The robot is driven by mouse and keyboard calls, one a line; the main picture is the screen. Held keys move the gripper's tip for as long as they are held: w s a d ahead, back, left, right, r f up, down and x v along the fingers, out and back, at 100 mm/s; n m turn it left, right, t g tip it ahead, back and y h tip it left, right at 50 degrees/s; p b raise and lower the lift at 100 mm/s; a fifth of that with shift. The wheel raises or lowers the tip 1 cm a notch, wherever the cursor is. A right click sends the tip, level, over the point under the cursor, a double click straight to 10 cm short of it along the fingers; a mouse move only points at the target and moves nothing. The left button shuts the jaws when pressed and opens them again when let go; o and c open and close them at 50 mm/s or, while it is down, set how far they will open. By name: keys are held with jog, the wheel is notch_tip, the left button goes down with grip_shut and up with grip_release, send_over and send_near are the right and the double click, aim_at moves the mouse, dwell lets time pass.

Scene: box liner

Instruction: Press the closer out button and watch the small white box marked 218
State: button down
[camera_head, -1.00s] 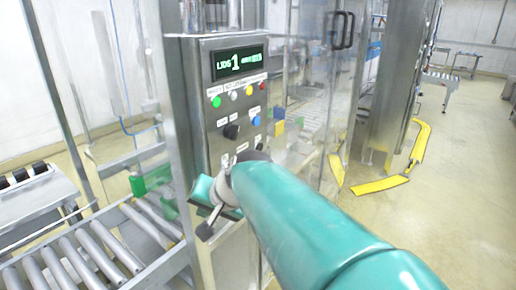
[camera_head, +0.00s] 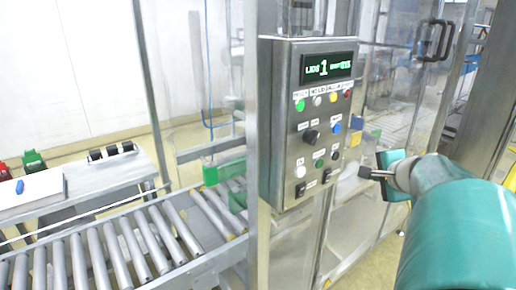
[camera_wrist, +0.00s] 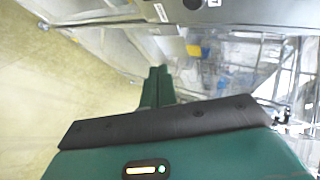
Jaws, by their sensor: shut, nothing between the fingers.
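The steel control panel (camera_head: 285,130) stands at the picture's middle in the head view, with a lit display (camera_head: 328,67) reading "LIDS 1". It carries several coloured buttons, a black knob (camera_head: 310,136) and, lower down, a white button (camera_head: 300,171) and a dark green button (camera_head: 319,163). The labels are too small to tell which is closer out. My gripper (camera_head: 366,172) is shut and empty, just right of the panel's lower part and apart from it. Its fingers (camera_wrist: 157,86) point toward the panel's side in the wrist view. No box marked 218 can be made out.
A roller conveyor (camera_head: 130,245) runs at the lower left. Clear guard panels and a door with a black handle (camera_head: 435,40) stand right of the control panel.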

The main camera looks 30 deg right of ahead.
aim_at(335, 156)
jog(key=w, duration=0.8)
jog(key=shift+w+a, duration=0.35)
jog(key=shift+a, duration=0.05)
jog(key=shift+w, duration=0.15)
dwell(1.6)
jog(key=shift+w, duration=0.25)
